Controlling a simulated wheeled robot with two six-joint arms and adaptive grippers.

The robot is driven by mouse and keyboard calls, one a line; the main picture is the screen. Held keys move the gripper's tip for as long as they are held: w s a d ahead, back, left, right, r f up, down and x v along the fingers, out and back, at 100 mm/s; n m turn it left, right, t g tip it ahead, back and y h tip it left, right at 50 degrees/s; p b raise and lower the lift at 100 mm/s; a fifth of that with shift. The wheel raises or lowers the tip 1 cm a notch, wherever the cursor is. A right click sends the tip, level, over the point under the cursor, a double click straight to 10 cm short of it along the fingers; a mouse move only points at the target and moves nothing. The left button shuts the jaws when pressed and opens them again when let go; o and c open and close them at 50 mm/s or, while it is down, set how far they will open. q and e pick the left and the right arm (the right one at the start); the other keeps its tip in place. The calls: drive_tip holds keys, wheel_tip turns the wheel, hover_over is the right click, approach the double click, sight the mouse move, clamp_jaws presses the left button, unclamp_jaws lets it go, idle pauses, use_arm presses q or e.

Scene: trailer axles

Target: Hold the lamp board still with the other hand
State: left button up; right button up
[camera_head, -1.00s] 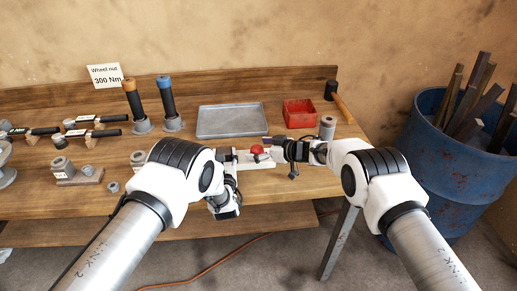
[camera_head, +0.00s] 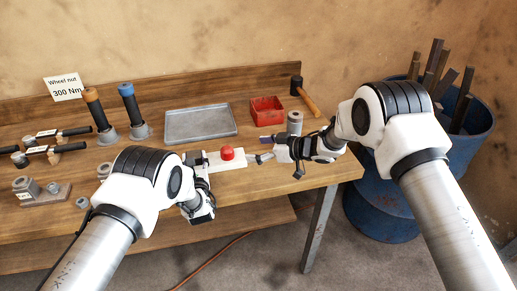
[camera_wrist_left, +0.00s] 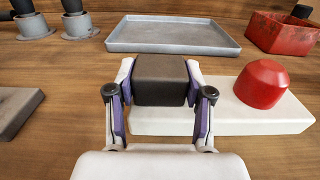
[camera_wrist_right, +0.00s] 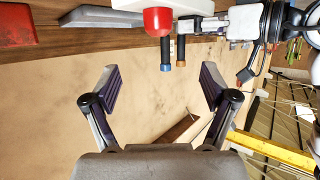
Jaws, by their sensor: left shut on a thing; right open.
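The lamp board is a white bar (camera_head: 240,162) with a red dome lamp (camera_head: 227,153) on top, lying near the table's front edge. In the left wrist view the board (camera_wrist_left: 225,119) and red lamp (camera_wrist_left: 262,83) lie right of my fingers. My left gripper (camera_wrist_left: 160,85) is shut on a dark block (camera_wrist_left: 161,78) at the board's left end. I cannot tell whether the block is joined to the board. My right gripper (camera_head: 264,149) is open and empty just right of the board. In the right wrist view the red lamp (camera_wrist_right: 158,22) is beyond the open fingers (camera_wrist_right: 155,85).
A grey tray (camera_head: 200,124) and a red bin (camera_head: 266,111) stand behind the board. A hammer (camera_head: 305,97) and a metal cylinder (camera_head: 295,123) are at the right. A blue barrel (camera_head: 385,205) stands beyond the table's right edge.

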sight(229, 149)
drive_tip(key=shift+m+t+h, duration=0.4)
drive_tip(key=shift+m+t, duration=0.2)
drive_tip(key=x, duration=0.8)
drive_tip(key=s+x, duration=0.1)
drive_tip(key=x, duration=0.3)
drive_tip(key=shift+w+a+f, duration=0.1)
drive_tip(key=shift+w+a, duration=0.1)
drive_tip(key=shift+a, duration=0.4)
clamp_jaws()
drive_tip(key=shift+o, duration=1)
unclamp_jaws()
drive_tip(key=shift+d, duration=0.1)
